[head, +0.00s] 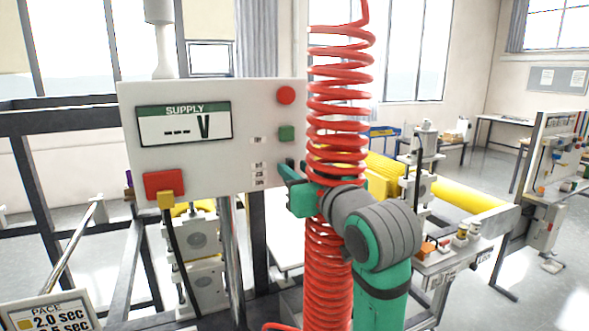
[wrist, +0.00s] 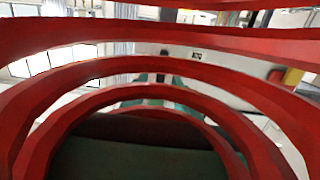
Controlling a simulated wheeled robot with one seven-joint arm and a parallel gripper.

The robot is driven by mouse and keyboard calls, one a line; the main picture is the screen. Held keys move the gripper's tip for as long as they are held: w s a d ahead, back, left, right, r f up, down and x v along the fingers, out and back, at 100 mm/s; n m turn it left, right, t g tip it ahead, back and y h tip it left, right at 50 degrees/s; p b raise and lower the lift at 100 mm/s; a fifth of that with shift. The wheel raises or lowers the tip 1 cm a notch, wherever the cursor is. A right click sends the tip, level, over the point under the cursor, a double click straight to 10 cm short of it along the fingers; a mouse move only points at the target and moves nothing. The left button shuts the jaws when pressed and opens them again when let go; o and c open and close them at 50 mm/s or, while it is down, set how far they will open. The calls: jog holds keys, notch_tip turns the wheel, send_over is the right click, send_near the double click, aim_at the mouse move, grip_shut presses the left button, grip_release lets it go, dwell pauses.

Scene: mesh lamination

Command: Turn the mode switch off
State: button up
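The white supply panel (head: 215,180) faces me, with a display (head: 184,124) reading "SUPPLY --- V". Small labels (head: 258,174) sit at its lower right, and a small dark part beside them, perhaps the mode switch, is mostly hidden by my gripper. My green gripper (head: 282,171) reaches to the panel's lower right edge; whether it touches the switch I cannot tell. In the wrist view, red coils block most of the picture, so the switch's position and the finger gap are unclear.
A red coiled hose (head: 341,105) hangs in front of my wrist and crosses the wrist view (wrist: 150,98). The panel also carries a red button (head: 286,95), a green button (head: 287,133) and a red block (head: 164,184). A yellow roller (head: 440,185) lies behind at right.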

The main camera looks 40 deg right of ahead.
jog(key=shift+x, duration=0.8)
jog(key=shift+c, duration=0.5)
grip_shut()
jog(key=shift+n, duration=0.3)
jog(key=n, duration=0.5)
jog(key=a+f+n, duration=0.1)
jog(key=n, duration=1.1)
jog(key=shift+a+f, duration=0.2)
jog(key=shift+f, duration=0.05)
jog(key=shift+w, duration=0.1)
